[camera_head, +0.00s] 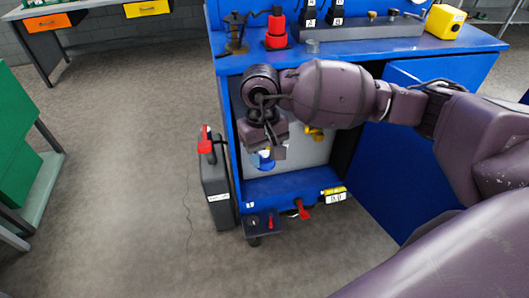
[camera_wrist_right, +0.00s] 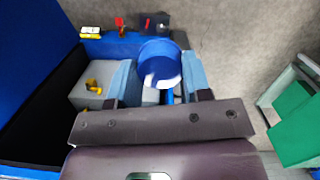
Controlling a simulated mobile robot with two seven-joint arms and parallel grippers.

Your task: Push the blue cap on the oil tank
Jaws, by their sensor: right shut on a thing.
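The pale grey oil tank (camera_head: 300,168) sits inside the open blue cabinet, with a yellow fitting (camera_head: 313,133) on it. It also shows in the right wrist view (camera_wrist_right: 90,98). The blue cap (camera_head: 262,161) is on the tank's left side, partly hidden by my gripper. In the right wrist view the round blue cap (camera_wrist_right: 160,64) lies between the two blue-grey fingers. My right gripper (camera_head: 267,148) points down over the cap and is shut on it. The cap's contact with the tank is hidden. My left gripper is not in view.
The cabinet's blue door (camera_head: 400,155) stands open on the right, beneath my right arm. A dark grey case (camera_head: 215,185) with a red handle stands left of the cabinet. A red lever (camera_head: 304,211) is at the front below. The floor to the left is clear.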

